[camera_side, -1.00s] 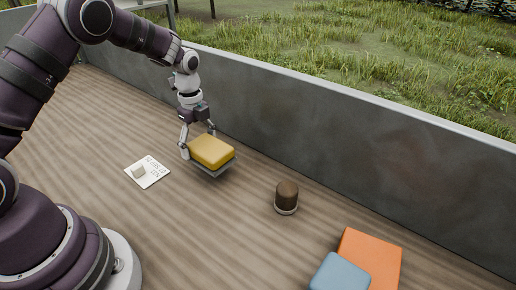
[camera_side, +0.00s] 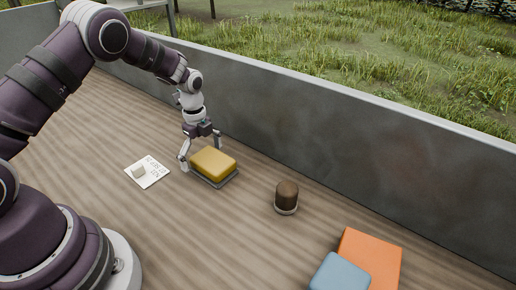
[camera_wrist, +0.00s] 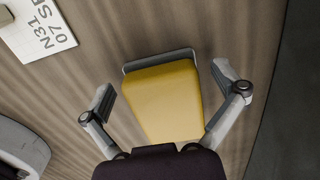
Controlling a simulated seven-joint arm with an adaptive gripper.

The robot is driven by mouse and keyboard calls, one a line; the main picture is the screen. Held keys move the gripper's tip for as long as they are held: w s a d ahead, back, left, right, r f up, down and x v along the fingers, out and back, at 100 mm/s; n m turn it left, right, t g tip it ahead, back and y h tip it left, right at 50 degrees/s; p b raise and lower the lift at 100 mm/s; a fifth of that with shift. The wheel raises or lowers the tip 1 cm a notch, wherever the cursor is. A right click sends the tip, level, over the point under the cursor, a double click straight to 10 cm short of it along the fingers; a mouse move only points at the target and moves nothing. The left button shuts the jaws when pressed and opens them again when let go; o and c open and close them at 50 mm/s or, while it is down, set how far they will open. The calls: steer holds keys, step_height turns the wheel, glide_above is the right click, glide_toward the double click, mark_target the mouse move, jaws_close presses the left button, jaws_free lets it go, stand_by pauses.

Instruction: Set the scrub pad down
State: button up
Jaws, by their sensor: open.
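The scrub pad, a yellow block (camera_side: 213,161) with a dark grey layer or tray under it, lies flat on the wood-grain surface near the grey wall. It also fills the middle of the wrist view (camera_wrist: 163,100), with a grey edge showing at its far end. My gripper (camera_side: 201,155) is open over the pad, with one finger on each side. In the wrist view the fingers of my gripper (camera_wrist: 164,88) stand apart from the yellow sides, with gaps showing.
A white printed card (camera_side: 147,172) with a small pale block lies to the left. A dark brown cylinder (camera_side: 287,194) stands to the right. Orange (camera_side: 374,258) and blue (camera_side: 339,273) flat pieces lie front right. The grey wall (camera_side: 330,130) runs behind.

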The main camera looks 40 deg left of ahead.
mark_target(202, 152)
step_height(202, 152, up, 16)
steer(key=s+d+n+t, duration=0.1)
steer(key=s+d+n, duration=0.1)
steer(key=n, duration=0.1)
steer(key=s+d+r+n+t, duration=0.2)
steer(key=s+n, duration=0.4)
steer(key=n, duration=0.1)
steer(key=s+d+r+n+t, duration=0.2)
steer(key=s+n, duration=0.4)
steer(key=n, duration=0.2)
steer(key=shift+s+d+r+t, duration=0.25)
steer(key=shift+d+t, duration=0.05)
steer(key=shift+d, duration=0.1)
